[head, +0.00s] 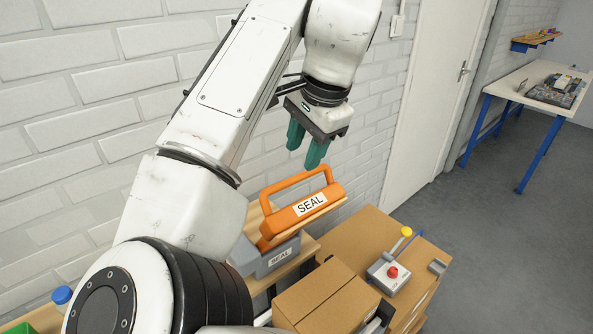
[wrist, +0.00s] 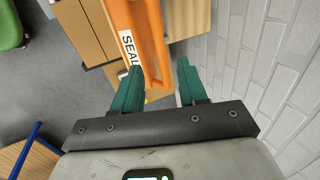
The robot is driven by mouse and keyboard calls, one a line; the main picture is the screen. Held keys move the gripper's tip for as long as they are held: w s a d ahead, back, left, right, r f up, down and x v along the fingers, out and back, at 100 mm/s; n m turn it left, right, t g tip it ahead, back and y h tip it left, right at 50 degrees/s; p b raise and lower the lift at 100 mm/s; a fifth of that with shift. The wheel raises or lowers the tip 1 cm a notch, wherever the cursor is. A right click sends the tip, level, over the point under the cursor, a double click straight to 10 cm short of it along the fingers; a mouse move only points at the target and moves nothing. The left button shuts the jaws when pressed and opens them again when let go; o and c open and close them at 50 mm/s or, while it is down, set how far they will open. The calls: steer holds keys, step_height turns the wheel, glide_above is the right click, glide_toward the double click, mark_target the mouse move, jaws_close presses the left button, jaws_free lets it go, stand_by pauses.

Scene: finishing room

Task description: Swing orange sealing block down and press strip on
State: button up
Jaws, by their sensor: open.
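I cannot make out the strip.
A cardboard box (head: 328,295) stands in front of the sealer. To its right is a grey control box (head: 390,275) with a red button and a yellow-knobbed lever. A brick wall (head: 90,90) stands close behind. A blue-legged table (head: 540,90) is far right.

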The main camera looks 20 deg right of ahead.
mark_target(295, 178)
steer(key=p+x, duration=0.1)
steer(key=x, duration=0.6)
steer(key=shift+w, duration=0.1)
jaws_close()
stand_by(0.5)
